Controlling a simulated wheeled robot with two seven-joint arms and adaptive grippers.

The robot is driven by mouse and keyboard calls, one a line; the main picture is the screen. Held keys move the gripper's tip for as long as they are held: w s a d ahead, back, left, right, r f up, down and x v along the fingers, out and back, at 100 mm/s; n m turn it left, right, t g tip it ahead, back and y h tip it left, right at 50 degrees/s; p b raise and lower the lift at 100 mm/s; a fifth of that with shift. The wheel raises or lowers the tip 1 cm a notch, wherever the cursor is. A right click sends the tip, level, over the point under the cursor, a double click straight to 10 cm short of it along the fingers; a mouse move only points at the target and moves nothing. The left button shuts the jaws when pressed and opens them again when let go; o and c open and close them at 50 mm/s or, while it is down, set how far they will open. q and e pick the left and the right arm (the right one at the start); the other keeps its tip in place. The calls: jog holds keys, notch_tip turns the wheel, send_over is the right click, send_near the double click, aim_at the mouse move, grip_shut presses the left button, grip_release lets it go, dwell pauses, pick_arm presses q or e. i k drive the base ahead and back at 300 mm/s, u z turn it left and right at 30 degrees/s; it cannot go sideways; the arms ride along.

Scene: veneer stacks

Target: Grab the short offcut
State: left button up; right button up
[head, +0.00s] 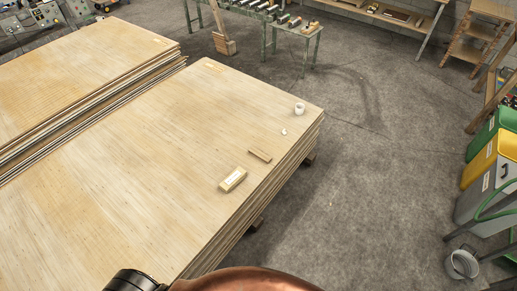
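A short, flat strip of wood (260,155), which looks like the short offcut, lies on top of the nearer veneer stack (130,170), close to its right edge. A thicker pale wooden block (232,179) with a light label on top lies just nearer and to the left of it, apart from it. Neither gripper shows in the head view. Only a black and a copper-coloured rounded part, seemingly mine, show at the bottom edge. Nothing touches the strip.
A white roll (299,109) and a small white lump (284,132) sit farther along the same edge. A second veneer stack (80,60) stands to the left across a narrow gap. Bins (480,165) and a bucket (462,265) stand at the right. Floor between is clear.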

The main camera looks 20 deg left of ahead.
aim_at(266, 158)
jog(key=u, duration=0.45)
jog(key=i, duration=0.7)
jog(key=u, duration=0.75)
